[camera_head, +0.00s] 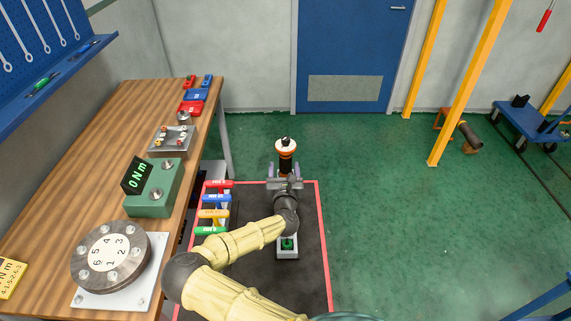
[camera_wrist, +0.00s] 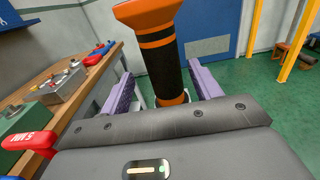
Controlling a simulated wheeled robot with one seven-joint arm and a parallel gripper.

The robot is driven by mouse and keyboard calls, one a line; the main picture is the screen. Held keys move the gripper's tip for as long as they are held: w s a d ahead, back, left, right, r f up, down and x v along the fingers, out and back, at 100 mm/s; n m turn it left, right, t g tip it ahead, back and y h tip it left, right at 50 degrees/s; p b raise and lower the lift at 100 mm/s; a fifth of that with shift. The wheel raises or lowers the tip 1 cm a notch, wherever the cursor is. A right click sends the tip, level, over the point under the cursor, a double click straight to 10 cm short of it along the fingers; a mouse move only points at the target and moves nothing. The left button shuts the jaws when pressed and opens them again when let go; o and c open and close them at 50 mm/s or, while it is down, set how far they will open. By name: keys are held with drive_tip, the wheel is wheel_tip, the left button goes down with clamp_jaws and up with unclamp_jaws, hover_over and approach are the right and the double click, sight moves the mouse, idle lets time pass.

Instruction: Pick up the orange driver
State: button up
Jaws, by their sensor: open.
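The orange driver (camera_head: 286,148) stands roughly upright, with orange bands, a dark body and a pale cap in the head view. In the wrist view the driver (camera_wrist: 157,55) has a flared orange top, a black grip and orange rings lower down. My gripper (camera_head: 284,172) is open, and its two purple fingers lie on either side of the driver. In the wrist view, a gap shows between the driver and each finger of my gripper (camera_wrist: 160,80). The driver's lower end is hidden behind my gripper.
A rack of T-handles, red (camera_head: 219,184), blue, orange (camera_head: 213,213) and green, stands close to the left of my arm. The wooden workbench (camera_head: 110,135) with fixtures runs along the left. A green-topped block (camera_head: 288,244) sits below my wrist.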

drive_tip(key=shift+w+r+p, duration=0.25)
drive_tip(key=shift+w+p, duration=0.15)
drive_tip(key=w, duration=0.1)
drive_tip(key=w+p, duration=0.2)
drive_tip(key=w, duration=0.1)
drive_tip(key=shift+d+r, duration=0.25)
drive_tip(key=shift+w+f, duration=0.1)
drive_tip(key=shift+w, duration=0.15)
drive_tip(key=c, duration=1.2)
drive_tip(key=shift+c, duration=0.8)
drive_tip(key=shift+r, duration=0.2)
